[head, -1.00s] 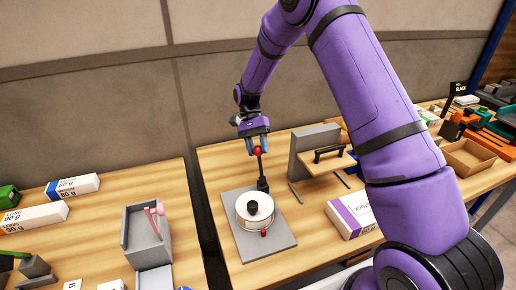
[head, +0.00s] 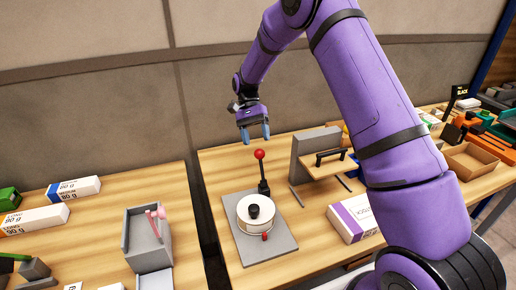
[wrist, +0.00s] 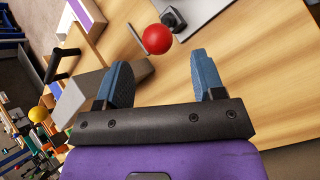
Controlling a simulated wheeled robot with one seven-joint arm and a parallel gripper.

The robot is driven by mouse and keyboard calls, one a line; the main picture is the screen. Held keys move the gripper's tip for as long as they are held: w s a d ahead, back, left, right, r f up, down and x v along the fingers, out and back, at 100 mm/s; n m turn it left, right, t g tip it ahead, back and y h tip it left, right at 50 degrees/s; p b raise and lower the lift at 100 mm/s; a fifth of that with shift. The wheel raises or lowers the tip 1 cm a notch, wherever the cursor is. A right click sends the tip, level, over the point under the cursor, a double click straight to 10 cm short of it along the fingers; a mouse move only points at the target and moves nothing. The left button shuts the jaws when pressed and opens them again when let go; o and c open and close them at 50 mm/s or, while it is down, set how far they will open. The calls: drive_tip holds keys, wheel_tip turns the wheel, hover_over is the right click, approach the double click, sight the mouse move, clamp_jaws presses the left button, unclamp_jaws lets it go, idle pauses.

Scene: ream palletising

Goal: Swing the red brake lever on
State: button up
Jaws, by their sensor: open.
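The red-knobbed brake lever (head: 260,155) rises nearly upright on a black stem behind a white drum (head: 249,222) on a grey plate (head: 279,246). My purple gripper (head: 256,137) is above and behind the knob, with blue fingers apart and nothing between them. A gap shows between the fingers and the knob. In the wrist view the knob (wrist: 157,39) lies just beyond the open fingertips (wrist: 158,64), in line with the gap between them. The lower stem is partly hidden there by the knob.
Right of the plate stands a grey upright with a black-handled wooden board (head: 325,165). A white and purple ream (head: 352,218) lies in front of it. Left, across a gap, another table holds a grey tray (head: 148,240) and reams. Bare wood surrounds the plate's left side.

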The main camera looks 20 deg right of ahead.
drive_tip(key=v, duration=0.6)
idle(0.3)
drive_tip(key=s+d+r+n+t, duration=0.35)
drive_tip(key=s+r+t, duration=0.25)
drive_tip(key=s+r, duration=1.2)
drive_tip(key=s+d+r+n+t, duration=0.1)
drive_tip(key=s+n+t, duration=0.1)
drive_tip(key=s, duration=0.9)
drive_tip(key=s+d+r+n+t, duration=0.1)
drive_tip(key=s+t, duration=0.4)
drive_tip(key=s, duration=0.5)
drive_tip(key=shift+s+d+r+n, duration=0.35)
drive_tip(key=shift+d+r, duration=0.05)
drive_tip(key=shift+r, duration=0.45)
